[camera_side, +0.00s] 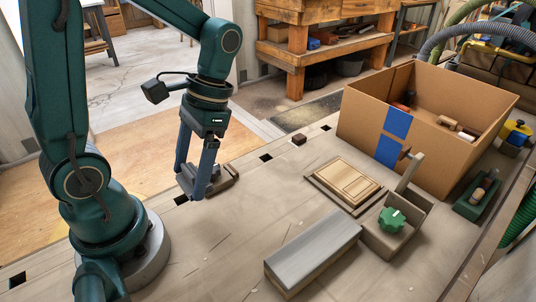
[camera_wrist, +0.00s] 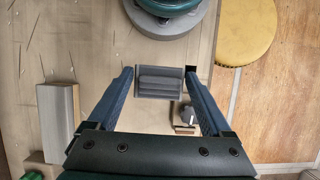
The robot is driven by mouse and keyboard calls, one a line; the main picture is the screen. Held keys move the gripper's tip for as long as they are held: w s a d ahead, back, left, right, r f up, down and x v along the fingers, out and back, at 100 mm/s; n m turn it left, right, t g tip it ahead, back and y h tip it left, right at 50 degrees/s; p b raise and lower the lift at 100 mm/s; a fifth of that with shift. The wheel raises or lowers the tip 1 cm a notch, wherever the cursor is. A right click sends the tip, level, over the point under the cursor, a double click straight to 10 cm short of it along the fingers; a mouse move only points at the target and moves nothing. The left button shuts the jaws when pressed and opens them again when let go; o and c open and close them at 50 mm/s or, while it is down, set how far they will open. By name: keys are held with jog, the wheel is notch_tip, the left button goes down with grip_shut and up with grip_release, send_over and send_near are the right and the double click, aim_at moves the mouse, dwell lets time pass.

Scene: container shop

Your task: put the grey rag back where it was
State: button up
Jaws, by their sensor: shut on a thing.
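In the wrist view the grey rag (camera_wrist: 160,82), a folded flat bundle, lies between the fingertips of my gripper (camera_wrist: 160,75). The two blue fingers are shut on its ends. In the side view my gripper (camera_side: 197,190) points down, low over the near left part of the bench. The rag cannot be told apart clearly there, and the gap between it and the bench is hard to judge. A small knobbed piece on a wooden base (camera_wrist: 185,128) shows just below the rag in the wrist view, close to the right finger.
A cardboard box (camera_side: 450,147) with blue tape holds several items. In front lie a wooden panel (camera_side: 346,184), a green-knobbed clamp (camera_side: 393,219) and a long grey-topped block (camera_side: 313,250). A small brown block (camera_side: 299,140) sits near the back edge.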

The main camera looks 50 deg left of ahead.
send_over(217, 247)
jog(key=w, duration=0.1)
jog(key=f, duration=0.4)
jog(key=shift+w+f, duration=0.2)
jog(key=shift+f, duration=2.1)
jog(key=shift+f, duration=0.1)
jog(key=o, duration=1.1)
jog(key=v, duration=1.2)
jog(key=shift+s+a+r+t, duration=0.65)
jog(key=shift+r+t, duration=0.05)
jog(key=shift+t, duration=1)
jog(key=shift+s+a+r+t, duration=0.6)
jog(key=shift+r+t, duration=0.1)
jog(key=shift+t, duration=1)
jog(key=shift+s+a+r+t, duration=0.65)
jog(key=shift+r+t, duration=0.05)
jog(key=shift+t, duration=1)
